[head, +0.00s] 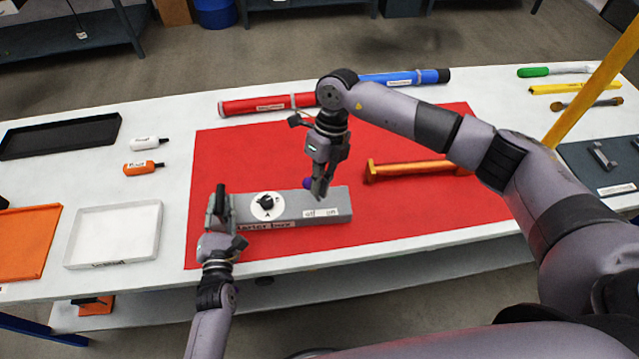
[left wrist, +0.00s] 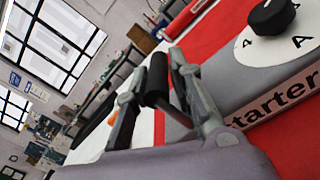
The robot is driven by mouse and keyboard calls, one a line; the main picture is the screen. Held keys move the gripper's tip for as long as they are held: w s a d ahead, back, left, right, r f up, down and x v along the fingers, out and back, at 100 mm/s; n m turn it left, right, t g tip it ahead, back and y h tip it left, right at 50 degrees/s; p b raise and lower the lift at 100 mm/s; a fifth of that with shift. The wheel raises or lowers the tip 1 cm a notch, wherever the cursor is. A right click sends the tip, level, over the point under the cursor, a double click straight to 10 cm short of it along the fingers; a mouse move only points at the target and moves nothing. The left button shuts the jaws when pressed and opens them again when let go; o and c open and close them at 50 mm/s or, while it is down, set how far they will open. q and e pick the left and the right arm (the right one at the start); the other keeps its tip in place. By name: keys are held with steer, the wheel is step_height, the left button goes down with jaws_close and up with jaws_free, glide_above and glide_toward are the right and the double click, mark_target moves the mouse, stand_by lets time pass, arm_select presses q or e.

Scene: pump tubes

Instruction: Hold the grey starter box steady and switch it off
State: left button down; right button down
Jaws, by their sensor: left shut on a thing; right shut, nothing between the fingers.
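The grey starter box (head: 290,207) lies on the red mat (head: 230,160) near the table's front edge. It has a white dial with a black knob (head: 267,202) and a label reading "off" and "on" near its right end. In the left wrist view, the dial's black knob (left wrist: 272,15) and the word "starter" show beside the fingers. My right gripper (head: 318,190) is shut and empty, its fingertips pointing down at the box top just above the off/on label.
A red tube (head: 265,105) and a blue tube (head: 405,78) lie behind my right arm. An orange bar (head: 418,170) lies right of the box. A white tray (head: 115,233) and orange tray (head: 25,243) stand at left. A yellow post (head: 590,85) rises at right.

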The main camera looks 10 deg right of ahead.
arm_select(q)
steer(key=shift+s+f, duration=0.1)
steer(key=shift+f, duration=0.15)
arm_select(e)
steer(key=shift+r, duration=0.6)
steer(key=shift+s+d, duration=0.1)
steer(key=shift+s, duration=0.05)
step_height(320, 180, up, 9)
steer(key=a, duration=0.1)
steer(key=shift+a+r, duration=0.2)
steer(key=shift+a, duration=0.15)
steer(key=shift+s, duration=0.1)
